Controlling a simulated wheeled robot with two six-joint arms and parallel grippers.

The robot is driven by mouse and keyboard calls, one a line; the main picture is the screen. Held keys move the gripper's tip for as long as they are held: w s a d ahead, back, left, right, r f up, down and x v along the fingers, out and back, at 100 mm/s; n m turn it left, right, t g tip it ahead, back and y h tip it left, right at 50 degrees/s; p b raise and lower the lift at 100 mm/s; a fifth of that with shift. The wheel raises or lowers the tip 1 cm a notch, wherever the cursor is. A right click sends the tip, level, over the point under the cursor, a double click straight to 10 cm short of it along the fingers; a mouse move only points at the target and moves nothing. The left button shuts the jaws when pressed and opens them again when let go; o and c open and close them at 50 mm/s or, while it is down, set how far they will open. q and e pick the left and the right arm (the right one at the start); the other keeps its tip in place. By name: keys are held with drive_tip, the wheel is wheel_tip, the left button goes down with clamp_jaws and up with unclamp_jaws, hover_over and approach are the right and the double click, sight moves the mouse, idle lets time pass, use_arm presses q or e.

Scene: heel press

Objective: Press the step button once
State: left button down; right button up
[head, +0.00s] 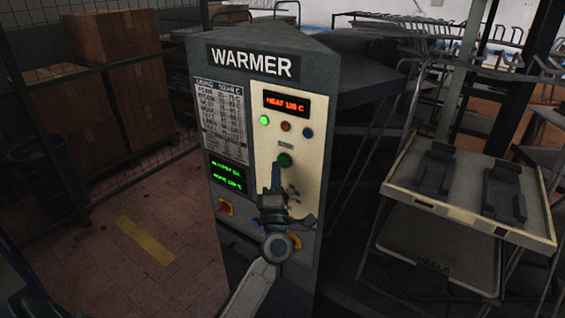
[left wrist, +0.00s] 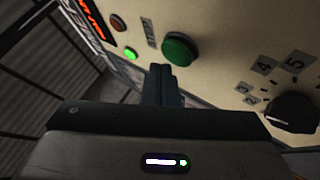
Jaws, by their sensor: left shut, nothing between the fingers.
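The green step button (head: 285,160) sits on the cream panel of the warmer (head: 262,125), under a small label. It shows larger in the left wrist view (left wrist: 180,49) as a round green cap standing out from the panel. My left gripper (head: 276,172) is in front of the panel, with its shut, empty fingers pointing up just below and left of the button. In the left wrist view the fingertips (left wrist: 161,70) are close beside the button's lower edge. I cannot tell whether they touch it. My right gripper is not in view.
A red display (head: 287,104) and a lit green lamp (head: 264,120) are above the button. A black numbered dial (left wrist: 291,111) is on the panel. A tray (head: 462,205) with dark heel forms stands at right. Cardboard boxes (head: 115,36) are on shelving at left.

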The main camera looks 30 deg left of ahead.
use_arm(q)
drive_tip(key=shift+w, duration=0.35)
